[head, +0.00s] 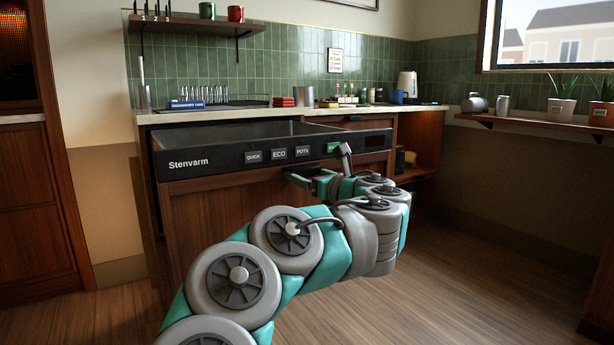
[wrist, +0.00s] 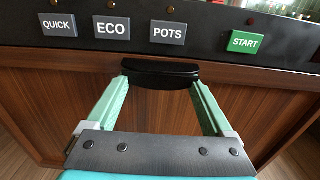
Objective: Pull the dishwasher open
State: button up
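The dishwasher's black control panel (head: 230,157) reads "Stenvarm" and tops a brown wood front (head: 215,215). The front stands out from the counter, with a dark opening (head: 235,133) behind the panel. The dark handle (head: 297,181) sits just below the panel; it also shows in the wrist view (wrist: 160,70). My gripper (head: 325,182) is at the handle. In the wrist view its green fingers (wrist: 160,84) are wide apart, with their tips by the handle's two ends. I cannot tell whether they touch it. My arm hides part of the front.
An open wood shelf unit (head: 420,150) stands right of the dishwasher. A wall shelf (head: 540,124) carries plants. The floor (head: 480,260) at right is clear.

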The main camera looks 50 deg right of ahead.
jog(key=shift+o, duration=0.9)
jog(key=v, duration=0.7)
jog(key=shift+s+p, duration=0.4)
jog(key=shift+p, duration=0.05)
